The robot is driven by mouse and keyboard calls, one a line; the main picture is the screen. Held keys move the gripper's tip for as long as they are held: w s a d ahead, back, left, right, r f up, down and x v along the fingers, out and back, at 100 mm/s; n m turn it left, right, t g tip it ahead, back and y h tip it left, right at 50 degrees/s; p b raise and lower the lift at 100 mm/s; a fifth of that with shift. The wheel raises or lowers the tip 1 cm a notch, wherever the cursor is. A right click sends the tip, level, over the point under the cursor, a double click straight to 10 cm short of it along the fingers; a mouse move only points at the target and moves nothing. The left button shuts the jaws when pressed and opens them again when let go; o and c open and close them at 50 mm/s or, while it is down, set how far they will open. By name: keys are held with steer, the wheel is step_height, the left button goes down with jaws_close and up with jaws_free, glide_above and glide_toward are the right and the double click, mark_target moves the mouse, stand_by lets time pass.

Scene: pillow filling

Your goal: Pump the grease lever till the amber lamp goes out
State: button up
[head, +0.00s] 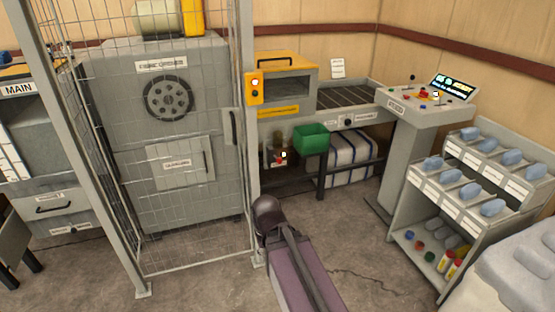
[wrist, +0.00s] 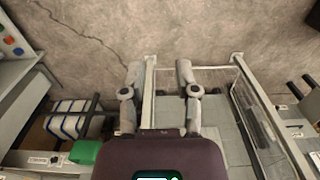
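Low under the bench in the head view is a small pale unit with red parts (head: 278,156). A small yellow-amber light (head: 283,154) glows on it. I cannot make out a grease lever there; the unit is small and dim. My gripper (wrist: 159,74) shows in the wrist view with its two grey fingers spread wide apart and nothing between them. In the head view my purple arm reaches up from the bottom centre, and the gripper itself cannot be made out.
A wire fence (head: 180,262) with a grey post stands before a large grey machine (head: 212,75). An orange box (head: 254,97) with a lit lamp hangs on the post. A green bin (head: 310,139), a striped bale (head: 352,160) and a control console (head: 408,106) stand right. Cracked floor is open in front.

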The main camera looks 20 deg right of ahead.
jaws_close()
stand_by(1.4)
